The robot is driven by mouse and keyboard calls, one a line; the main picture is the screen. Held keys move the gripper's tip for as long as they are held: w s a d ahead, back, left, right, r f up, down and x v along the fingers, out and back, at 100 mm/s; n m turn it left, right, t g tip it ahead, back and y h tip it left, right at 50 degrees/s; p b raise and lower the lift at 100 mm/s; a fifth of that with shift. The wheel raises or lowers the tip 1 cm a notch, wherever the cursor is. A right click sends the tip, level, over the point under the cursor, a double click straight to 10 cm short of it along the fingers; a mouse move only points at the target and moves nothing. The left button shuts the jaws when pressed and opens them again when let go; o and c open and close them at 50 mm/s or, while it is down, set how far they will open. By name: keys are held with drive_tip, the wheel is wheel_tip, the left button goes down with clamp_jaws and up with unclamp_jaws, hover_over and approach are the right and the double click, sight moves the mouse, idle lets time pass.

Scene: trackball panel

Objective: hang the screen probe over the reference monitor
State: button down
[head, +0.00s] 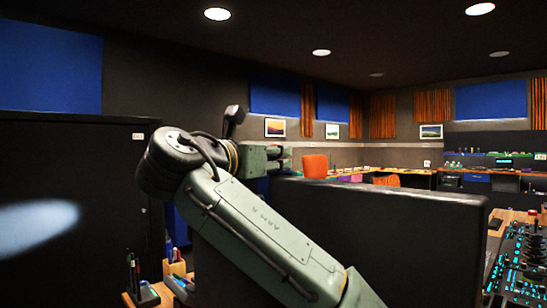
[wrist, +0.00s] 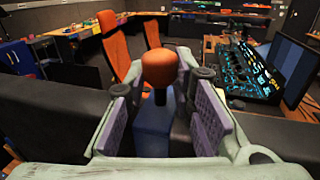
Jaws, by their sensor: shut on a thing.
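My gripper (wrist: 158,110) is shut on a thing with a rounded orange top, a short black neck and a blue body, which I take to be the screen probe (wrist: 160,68). The probe's lower end is hidden in the wrist view. In the head view my gripper (head: 278,157) is side-on, just above the left end of a large dark upright panel (head: 390,235). The probe cannot be made out there. The panel may be the reference monitor seen from behind, but I cannot tell.
A lit control console (head: 520,262) stands at the right; it also shows in the wrist view (wrist: 245,72), beside a tilted screen (wrist: 296,75). Orange chairs (wrist: 116,48) stand beyond. A pen holder (head: 140,292) is low at the left. A black cabinet (head: 70,150) fills the left side.

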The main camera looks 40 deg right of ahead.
drive_tip(key=c, duration=1.3)
unclamp_jaws()
